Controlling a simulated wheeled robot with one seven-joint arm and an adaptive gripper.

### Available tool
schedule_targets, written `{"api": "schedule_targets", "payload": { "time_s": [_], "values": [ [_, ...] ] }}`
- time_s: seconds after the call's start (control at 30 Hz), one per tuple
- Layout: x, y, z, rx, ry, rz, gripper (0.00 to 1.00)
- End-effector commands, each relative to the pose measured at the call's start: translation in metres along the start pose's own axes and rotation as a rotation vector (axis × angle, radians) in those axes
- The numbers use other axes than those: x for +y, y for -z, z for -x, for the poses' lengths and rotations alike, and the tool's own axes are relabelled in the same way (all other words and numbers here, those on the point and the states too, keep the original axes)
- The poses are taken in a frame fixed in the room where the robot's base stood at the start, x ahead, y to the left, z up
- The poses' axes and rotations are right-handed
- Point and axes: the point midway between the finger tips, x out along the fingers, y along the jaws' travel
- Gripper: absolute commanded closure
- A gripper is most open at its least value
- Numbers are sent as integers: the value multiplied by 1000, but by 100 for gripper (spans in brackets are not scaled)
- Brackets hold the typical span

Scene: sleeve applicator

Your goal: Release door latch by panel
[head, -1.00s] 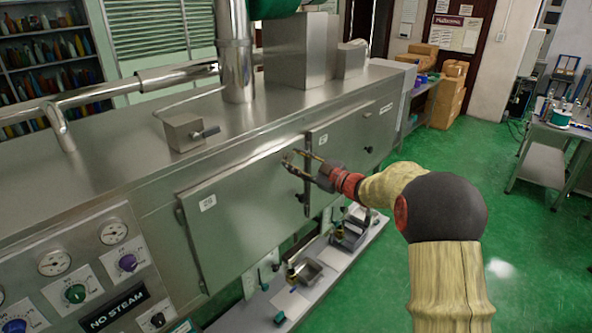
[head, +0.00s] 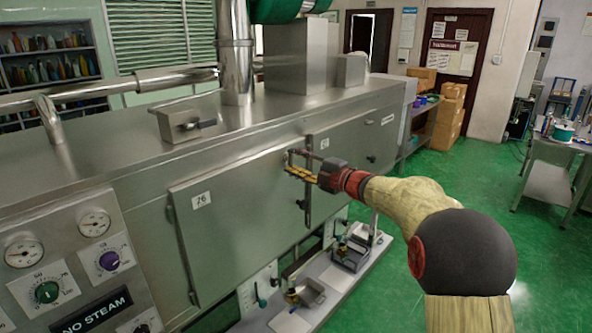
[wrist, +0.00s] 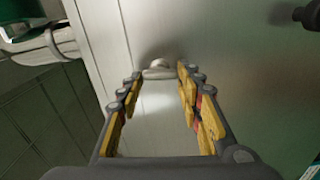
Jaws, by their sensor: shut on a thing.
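A steel door panel (head: 235,225) with a numbered white label is in the front of the long steel machine and looks closed. My gripper (head: 295,164) is at the top right corner of this door, beside the seam with the neighbouring panel. In the wrist view, a small rounded metal latch piece (wrist: 160,66) stands out from the panel between my fingertips (wrist: 158,78). My gripper is shut on it, its yellow-padded fingers held apart by the piece. The fingers hide most of the latch in the head view.
A second panel (head: 350,145) is right of the door, with a dark knob (head: 371,158). A dark knob (head: 302,204) sits lower on the door's right edge. A low shelf with tools (head: 345,265) runs below.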

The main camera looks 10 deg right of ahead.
Motion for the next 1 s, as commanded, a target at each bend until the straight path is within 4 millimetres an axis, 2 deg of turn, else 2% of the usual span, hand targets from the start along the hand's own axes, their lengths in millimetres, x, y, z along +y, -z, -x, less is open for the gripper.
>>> {"api": "schedule_targets", "payload": {
  "time_s": [0.3, 0.77, 0.8, 1.0],
  "values": [
    [-3, 0, 0, 0, 2, 95, 89],
    [-2, 0, 0, 1, 3, 108, 89],
    [-2, 0, 0, 1, 3, 108, 64],
    [-2, 0, 0, 1, 2, 107, 52]
  ]
}}
